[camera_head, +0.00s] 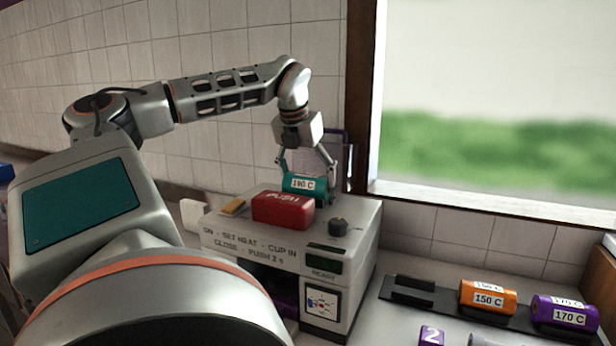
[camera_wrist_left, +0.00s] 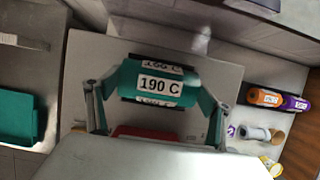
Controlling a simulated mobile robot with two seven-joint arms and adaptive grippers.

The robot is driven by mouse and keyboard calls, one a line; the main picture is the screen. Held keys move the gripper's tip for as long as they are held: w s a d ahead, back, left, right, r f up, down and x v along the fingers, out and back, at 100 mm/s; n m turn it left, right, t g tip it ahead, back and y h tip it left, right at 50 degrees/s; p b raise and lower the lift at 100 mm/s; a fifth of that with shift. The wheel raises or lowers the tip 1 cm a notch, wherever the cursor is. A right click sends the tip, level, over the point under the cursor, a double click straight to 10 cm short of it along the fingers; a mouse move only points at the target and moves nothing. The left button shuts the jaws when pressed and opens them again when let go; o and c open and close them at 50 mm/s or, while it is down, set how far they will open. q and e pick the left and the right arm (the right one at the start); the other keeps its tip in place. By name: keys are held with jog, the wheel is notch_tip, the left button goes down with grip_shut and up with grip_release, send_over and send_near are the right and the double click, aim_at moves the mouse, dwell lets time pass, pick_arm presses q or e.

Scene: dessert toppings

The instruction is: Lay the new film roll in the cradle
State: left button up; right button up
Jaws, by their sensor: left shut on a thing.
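The film roll (camera_head: 303,184) is a teal cylinder labelled 190 C. My left gripper (camera_head: 306,180) is shut on it, one finger at each end, and holds it lengthwise at the back of the sealing machine's top (camera_head: 352,213), behind the red PUSH block (camera_head: 283,208). The wrist view shows the roll (camera_wrist_left: 158,85) level between the two fingers. I cannot tell whether the roll touches anything below. My right gripper is not in view.
A dark rack (camera_head: 405,297) on the counter at right has an empty place at its left, then an orange 150 C roll (camera_head: 488,297) and a purple 170 C roll (camera_head: 565,313). A black knob (camera_head: 338,227) stands on the machine. A tiled wall rises behind.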

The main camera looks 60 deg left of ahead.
pick_arm(q)
jog(key=o, duration=1.4)
jog(key=shift+r, duration=0.35)
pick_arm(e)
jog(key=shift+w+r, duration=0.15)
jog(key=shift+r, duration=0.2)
pick_arm(q)
jog(key=shift+r+p, duration=0.3)
jog(key=shift+p, duration=0.2)
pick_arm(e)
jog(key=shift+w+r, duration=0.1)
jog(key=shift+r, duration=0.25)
pick_arm(q)
jog(key=shift+r+p, duration=0.45)
jog(key=shift+r, duration=0.15)
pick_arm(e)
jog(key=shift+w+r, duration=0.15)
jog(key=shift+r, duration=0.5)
pick_arm(q)
jog(key=shift+s+r+p, duration=0.1)
jog(key=shift+r+p, duration=0.8)
jog(key=shift+r, duration=0.25)
jog(key=shift+r+p, duration=1.95)
jog(key=shift+r, duration=0.45)
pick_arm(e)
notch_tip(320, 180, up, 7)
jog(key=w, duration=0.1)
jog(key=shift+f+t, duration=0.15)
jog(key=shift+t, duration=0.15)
